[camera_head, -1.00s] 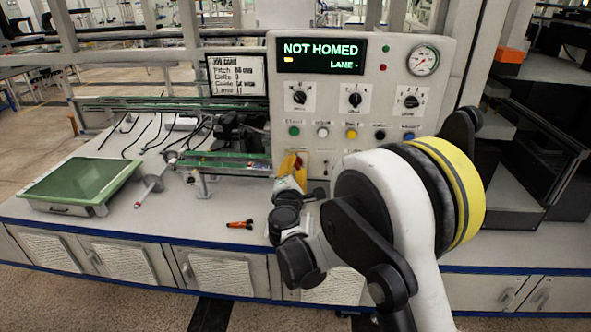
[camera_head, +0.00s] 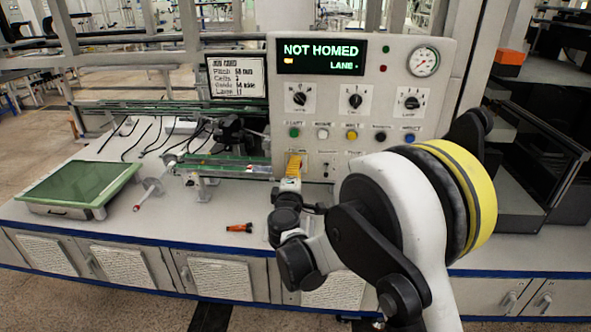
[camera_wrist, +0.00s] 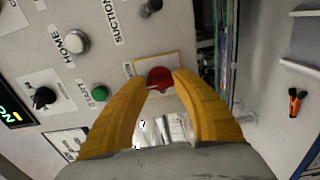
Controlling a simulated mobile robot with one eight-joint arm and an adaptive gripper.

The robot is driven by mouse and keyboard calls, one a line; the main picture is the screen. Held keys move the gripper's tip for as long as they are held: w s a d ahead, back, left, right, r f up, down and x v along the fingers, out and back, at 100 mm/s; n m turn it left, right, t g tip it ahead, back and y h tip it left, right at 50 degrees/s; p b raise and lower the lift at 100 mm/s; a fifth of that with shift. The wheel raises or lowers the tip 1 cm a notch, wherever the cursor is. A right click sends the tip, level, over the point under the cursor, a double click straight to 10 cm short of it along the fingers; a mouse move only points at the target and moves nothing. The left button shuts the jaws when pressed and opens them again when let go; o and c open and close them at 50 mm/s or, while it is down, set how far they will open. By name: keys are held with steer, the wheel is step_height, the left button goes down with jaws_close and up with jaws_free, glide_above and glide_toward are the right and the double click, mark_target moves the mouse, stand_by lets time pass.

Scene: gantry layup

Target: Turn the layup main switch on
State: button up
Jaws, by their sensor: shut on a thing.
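The main switch, a red rotary knob (camera_wrist: 160,77) on a yellow-edged plate, sits low on the grey control panel (camera_head: 330,120). My gripper (camera_wrist: 160,76) has its two yellow fingers on either side of the knob and is shut on it. In the head view my gripper (camera_head: 294,163) reaches the lower left of the panel and hides the knob. The panel display (camera_head: 322,57) reads NOT HOMED and LANE. The knob's exact angle is hard to tell.
A row of push buttons, including a green START button (camera_wrist: 99,93), and selector dials (camera_head: 355,100) are close above the knob. An orange-and-black tool (camera_head: 239,227) lies on the bench. A green-topped tray (camera_head: 80,185) is at the left.

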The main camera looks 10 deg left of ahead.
stand_by(0.3)
steer(key=o, duration=1.2)
steer(key=s, duration=1.2)
